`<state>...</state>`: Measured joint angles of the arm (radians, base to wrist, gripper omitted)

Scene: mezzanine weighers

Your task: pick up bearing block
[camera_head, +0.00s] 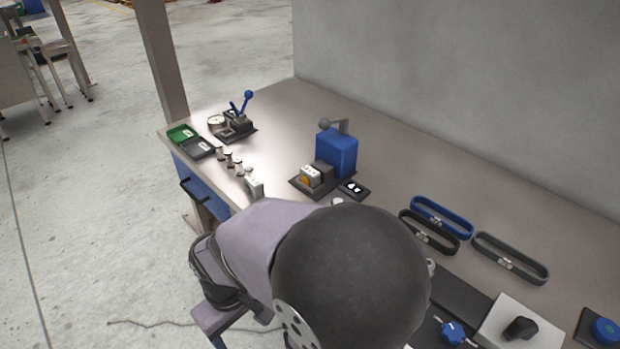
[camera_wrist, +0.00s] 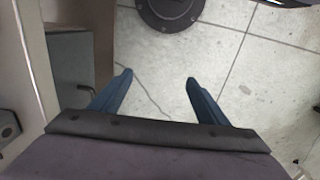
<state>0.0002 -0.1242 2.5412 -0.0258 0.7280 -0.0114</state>
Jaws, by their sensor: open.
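In the wrist view my gripper (camera_wrist: 158,80) shows two dark blue fingers spread apart, with nothing between them and the floor below. In the head view my own arm hides the gripper. I cannot pick out the bearing block for certain. A small silver block with a yellow mark (camera_head: 310,177) sits on a dark base plate in front of a blue block-shaped device (camera_head: 337,154) with a grey lever on top. No such block shows in the wrist view, and my gripper is apart from anything graspable there.
The grey bench (camera_head: 275,125) carries small metal weights (camera_head: 237,167), green and dark trays (camera_head: 183,134), a gauge fixture with a blue lever (camera_head: 238,120), and oval belts (camera_head: 440,215) at right. A wall (camera_head: 460,70) stands behind. Bare bench lies between the two lever devices.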

